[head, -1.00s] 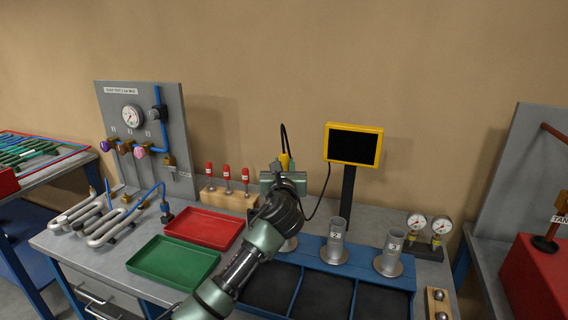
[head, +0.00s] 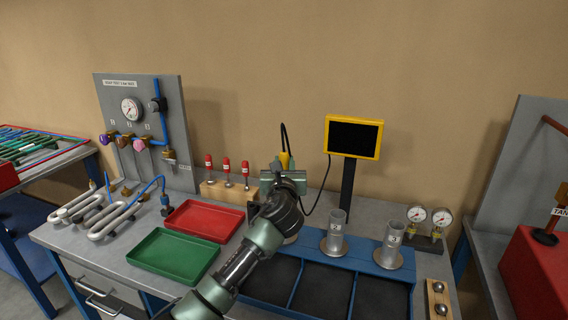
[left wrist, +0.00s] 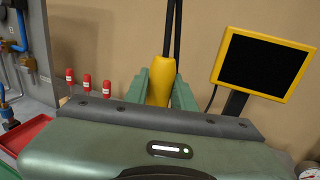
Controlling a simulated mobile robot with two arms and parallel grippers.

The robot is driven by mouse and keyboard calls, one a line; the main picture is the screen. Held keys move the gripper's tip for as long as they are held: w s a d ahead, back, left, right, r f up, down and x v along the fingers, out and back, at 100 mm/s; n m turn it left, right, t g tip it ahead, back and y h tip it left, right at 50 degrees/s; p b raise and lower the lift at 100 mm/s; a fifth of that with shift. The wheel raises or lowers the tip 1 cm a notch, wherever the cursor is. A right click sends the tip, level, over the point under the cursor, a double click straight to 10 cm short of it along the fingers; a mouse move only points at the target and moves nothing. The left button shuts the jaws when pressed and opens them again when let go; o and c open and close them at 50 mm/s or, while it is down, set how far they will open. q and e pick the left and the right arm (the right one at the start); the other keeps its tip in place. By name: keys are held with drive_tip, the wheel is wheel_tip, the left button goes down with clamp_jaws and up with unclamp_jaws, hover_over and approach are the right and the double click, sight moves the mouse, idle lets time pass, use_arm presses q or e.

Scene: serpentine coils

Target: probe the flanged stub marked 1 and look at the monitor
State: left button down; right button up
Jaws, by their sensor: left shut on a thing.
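My left gripper (head: 284,172) is shut on the yellow probe handle (head: 285,160), whose black cable rises from its top. The handle (left wrist: 161,80) also stands between the green fingers in the left wrist view. The gripper is over the left end of the blue stand. A flanged stub (head: 291,238) there is almost wholly hidden by my wrist; its mark and the probe tip cannot be seen. The flanged stubs marked 2 (head: 335,234) and 3 (head: 390,246) stand upright to its right. The yellow-framed monitor (head: 353,138) has a dark, blank screen, also in the left wrist view (left wrist: 262,65).
A wooden block (head: 228,192) with red-handled tools stands behind my wrist. A red tray (head: 205,215) and a green tray (head: 173,257) lie empty to the left. Two gauges (head: 428,220) stand at the right. A grey panel (head: 140,125) with valves rises at the back left.

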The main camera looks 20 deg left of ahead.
sight(284, 151)
use_arm(q)
drive_tip(key=shift+f+b, duration=0.3)
drive_tip(key=shift+f, duration=0.6)
idle(1.2)
drive_tip(key=shift+r+p, duration=3.05)
drive_tip(key=shift+p, duration=0.65)
